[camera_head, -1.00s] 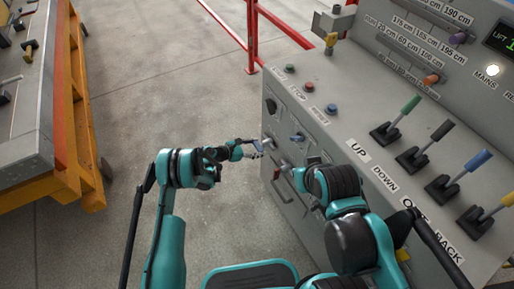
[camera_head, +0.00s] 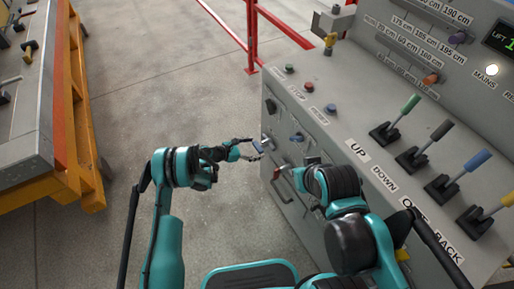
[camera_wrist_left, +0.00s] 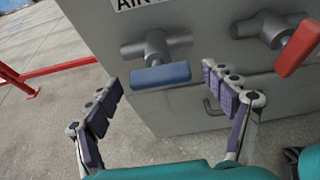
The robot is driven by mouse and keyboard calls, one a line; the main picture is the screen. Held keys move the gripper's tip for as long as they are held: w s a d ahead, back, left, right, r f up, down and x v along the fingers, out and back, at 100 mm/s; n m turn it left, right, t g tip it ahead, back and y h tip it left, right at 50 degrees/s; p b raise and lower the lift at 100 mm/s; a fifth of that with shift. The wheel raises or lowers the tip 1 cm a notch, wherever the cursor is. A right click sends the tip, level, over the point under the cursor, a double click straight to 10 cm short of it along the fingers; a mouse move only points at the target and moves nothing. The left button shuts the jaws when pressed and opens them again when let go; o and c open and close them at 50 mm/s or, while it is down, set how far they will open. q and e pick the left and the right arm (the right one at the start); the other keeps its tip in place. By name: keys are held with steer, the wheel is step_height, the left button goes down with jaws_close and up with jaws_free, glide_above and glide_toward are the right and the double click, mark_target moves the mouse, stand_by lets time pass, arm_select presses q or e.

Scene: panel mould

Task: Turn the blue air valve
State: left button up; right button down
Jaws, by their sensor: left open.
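The blue air valve (camera_wrist_left: 160,75) has a flat blue lever, lying almost level, on a grey metal body (camera_wrist_left: 155,46) on the panel's front face. It also shows in the head view as a small blue lever (camera_head: 257,147). My left gripper (camera_wrist_left: 162,84) is open, with one finger on each side of the blue lever. Visible gaps separate the fingers from the lever in the left wrist view. In the head view my left gripper (camera_head: 249,148) is at the panel's left front. My right gripper is hidden behind its own arm.
A second valve with a red lever (camera_wrist_left: 299,48) sits to the right of the blue one. Coloured levers (camera_head: 440,130) stand on the panel top. A red rail (camera_head: 251,45) stands behind; open floor lies left.

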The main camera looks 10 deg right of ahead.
arm_select(q)
steer(key=v, duration=1)
steer(key=shift+a, duration=0.25)
steer(key=shift+r, duration=0.15)
